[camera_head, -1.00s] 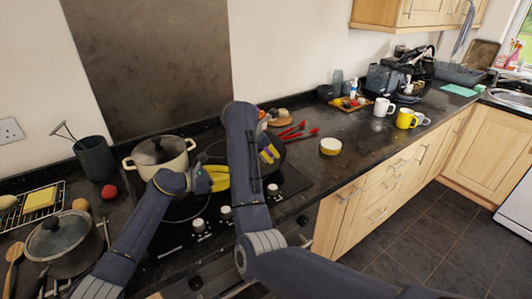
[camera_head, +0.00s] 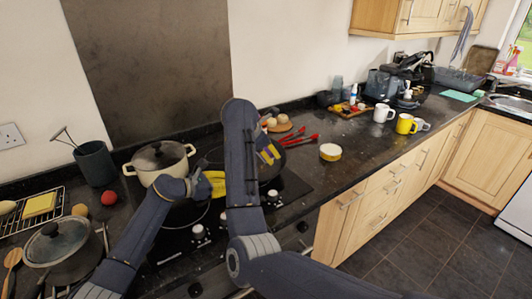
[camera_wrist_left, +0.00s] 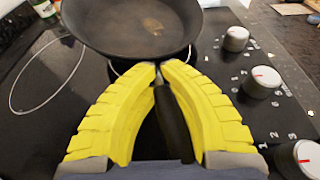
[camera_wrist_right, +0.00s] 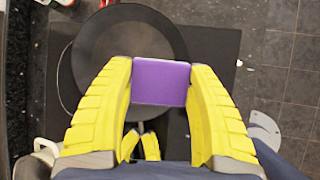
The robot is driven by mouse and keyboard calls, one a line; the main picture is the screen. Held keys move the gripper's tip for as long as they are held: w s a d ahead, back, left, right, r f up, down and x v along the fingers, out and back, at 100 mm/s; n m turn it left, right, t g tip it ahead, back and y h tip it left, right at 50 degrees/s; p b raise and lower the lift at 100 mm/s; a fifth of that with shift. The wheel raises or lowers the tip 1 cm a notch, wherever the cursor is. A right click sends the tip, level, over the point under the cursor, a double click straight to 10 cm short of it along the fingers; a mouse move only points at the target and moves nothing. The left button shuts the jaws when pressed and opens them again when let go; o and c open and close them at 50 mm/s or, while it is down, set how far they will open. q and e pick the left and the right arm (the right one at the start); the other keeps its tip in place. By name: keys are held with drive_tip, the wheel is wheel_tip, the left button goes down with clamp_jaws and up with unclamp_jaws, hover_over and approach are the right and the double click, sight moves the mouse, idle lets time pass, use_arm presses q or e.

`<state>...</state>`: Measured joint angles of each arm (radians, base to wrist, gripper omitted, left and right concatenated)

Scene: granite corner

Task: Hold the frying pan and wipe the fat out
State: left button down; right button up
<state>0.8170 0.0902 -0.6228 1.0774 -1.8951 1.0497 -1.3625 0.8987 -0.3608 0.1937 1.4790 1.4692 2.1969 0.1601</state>
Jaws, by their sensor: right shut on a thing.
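The dark frying pan (camera_wrist_left: 130,38) sits on the hob with a brownish patch on its inner base; it also shows from above in the right wrist view (camera_wrist_right: 110,48). In the head view my right arm hides much of it. My left gripper (camera_wrist_left: 160,66) has its yellow fingers closed around the pan's dark handle (camera_wrist_left: 173,120); it also shows in the head view (camera_head: 216,184). My right gripper (camera_wrist_right: 162,84) is shut on a purple sponge (camera_wrist_right: 162,82) over the pan. In the head view my right gripper (camera_head: 268,154) is beyond my forearm, and the sponge cannot be made out.
A cream lidded pot (camera_head: 160,162) stands behind my left gripper. A grey lidded pot (camera_head: 62,250) is at the left. Red-handled utensils (camera_head: 298,139) and a round yellow-sided tub (camera_head: 330,152) lie right of the hob. Hob knobs (camera_head: 198,232) line the front.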

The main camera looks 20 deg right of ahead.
use_arm(q)
drive_tip(key=shift+r, duration=0.15)
drive_tip(key=c, duration=1.5)
unclamp_jaws()
drive_tip(key=shift+a, duration=0.1)
